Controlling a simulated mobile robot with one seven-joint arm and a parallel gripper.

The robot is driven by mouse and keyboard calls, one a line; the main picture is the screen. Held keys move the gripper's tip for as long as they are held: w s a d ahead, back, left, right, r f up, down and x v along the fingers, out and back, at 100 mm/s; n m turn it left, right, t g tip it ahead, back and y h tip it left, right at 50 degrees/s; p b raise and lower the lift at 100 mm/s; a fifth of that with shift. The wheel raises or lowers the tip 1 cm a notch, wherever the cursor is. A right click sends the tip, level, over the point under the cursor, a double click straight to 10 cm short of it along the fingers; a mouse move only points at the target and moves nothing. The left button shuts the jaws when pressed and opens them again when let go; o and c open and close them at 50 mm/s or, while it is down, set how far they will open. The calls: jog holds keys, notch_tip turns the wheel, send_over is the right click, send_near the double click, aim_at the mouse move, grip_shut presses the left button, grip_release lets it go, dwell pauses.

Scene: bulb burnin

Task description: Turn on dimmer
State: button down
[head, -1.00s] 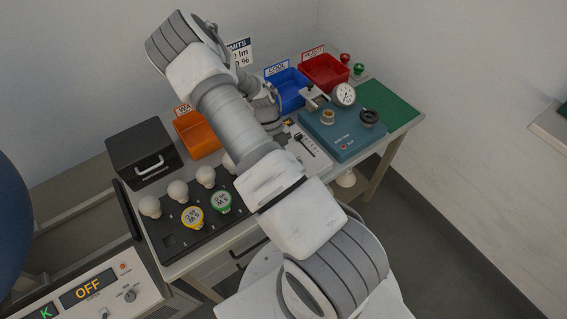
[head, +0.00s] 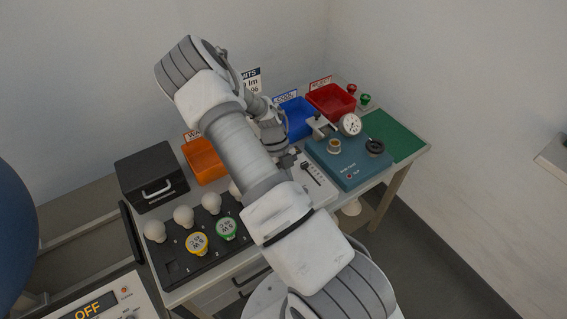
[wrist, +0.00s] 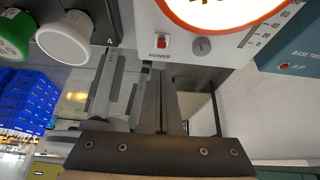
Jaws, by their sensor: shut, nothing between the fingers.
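The dimmer is a pale panel (head: 318,183) with a slider (head: 306,167), partly hidden behind my arm in the head view. In the wrist view the pale panel (wrist: 215,51) carries a red POWER switch (wrist: 161,42), a small round grey part beside it, a large orange-ringed round face and a scale. My gripper (wrist: 162,78) is shut and empty, its fingers pointing at the panel's edge just below the switch. I cannot tell whether they touch it. In the head view my gripper is mostly hidden by the arm, near the panel's left side.
A teal base unit (head: 345,168) with a gauge stands right of the panel. A dark bulb rack (head: 185,264) with several bulbs is to the left. Orange (head: 205,165), blue (head: 298,125) and red (head: 331,103) bins line the back. A green mat (head: 397,137) is clear.

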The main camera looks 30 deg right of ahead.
jog(key=b+v, duration=0.2)
jog(key=v, duration=1.4)
jog(key=shift+s+r, duration=0.1)
jog(key=s+a+r+n+t+y, duration=0.1)
jog(key=s+a+r+n+t, duration=0.3)
jog(key=r+n, duration=0.45)
jog(key=s+a+r+n+t+y, duration=0.1)
jog(key=s+a+r+n, duration=0.35)
jog(key=r+n, duration=0.35)
jog(key=s+a+r+n+t+h, duration=0.1)
jog(key=s+a+r+n+t, duration=0.1)
jog(key=s+n, duration=0.4)
jog(key=s+a+r+n+t, duration=0.3)
jog(key=s+n, duration=0.3)
jog(key=n, duration=0.7)
jog(key=shift+a+t+h, duration=0.4)
jog(key=shift+a+t, duration=0.3)
jog(key=shift+a, duration=0.2)
